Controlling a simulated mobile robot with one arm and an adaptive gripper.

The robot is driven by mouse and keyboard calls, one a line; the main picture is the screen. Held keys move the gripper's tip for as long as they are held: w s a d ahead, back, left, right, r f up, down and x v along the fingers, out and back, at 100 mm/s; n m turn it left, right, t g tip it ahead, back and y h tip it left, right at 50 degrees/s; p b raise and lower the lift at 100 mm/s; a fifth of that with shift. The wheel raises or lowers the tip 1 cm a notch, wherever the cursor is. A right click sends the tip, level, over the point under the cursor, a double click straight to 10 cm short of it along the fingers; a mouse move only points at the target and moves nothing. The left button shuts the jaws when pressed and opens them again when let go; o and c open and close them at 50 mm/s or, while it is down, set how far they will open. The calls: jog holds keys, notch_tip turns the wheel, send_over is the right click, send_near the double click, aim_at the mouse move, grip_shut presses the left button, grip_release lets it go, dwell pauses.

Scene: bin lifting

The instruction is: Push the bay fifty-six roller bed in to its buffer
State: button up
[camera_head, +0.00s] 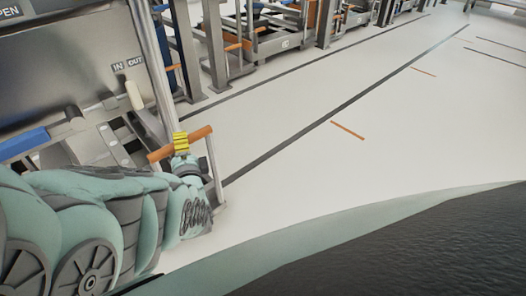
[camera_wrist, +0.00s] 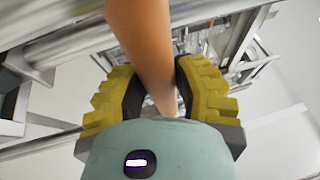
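An orange handle bar (camera_head: 196,135) on grey uprights stands at the front of the bay at left in the head view. My gripper (camera_head: 181,143), with yellow ribbed fingers, is at the middle of this bar. In the wrist view the yellow fingers (camera_wrist: 165,95) lie on both sides of the orange bar (camera_wrist: 143,35) and appear closed on it. The roller bed (camera_head: 118,148) shows partly behind the handle, as grey metal frame and rollers; my arm hides its lower part. No bay number is readable.
A grey panel (camera_head: 75,75) with "IN" and "OUT" labels and a blue roller-like part (camera_head: 24,143) are at left. More racks with orange bars (camera_head: 262,42) line the back. Pale floor (camera_head: 330,165) with dark lines and short orange marks is open to the right.

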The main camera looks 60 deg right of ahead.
grip_shut()
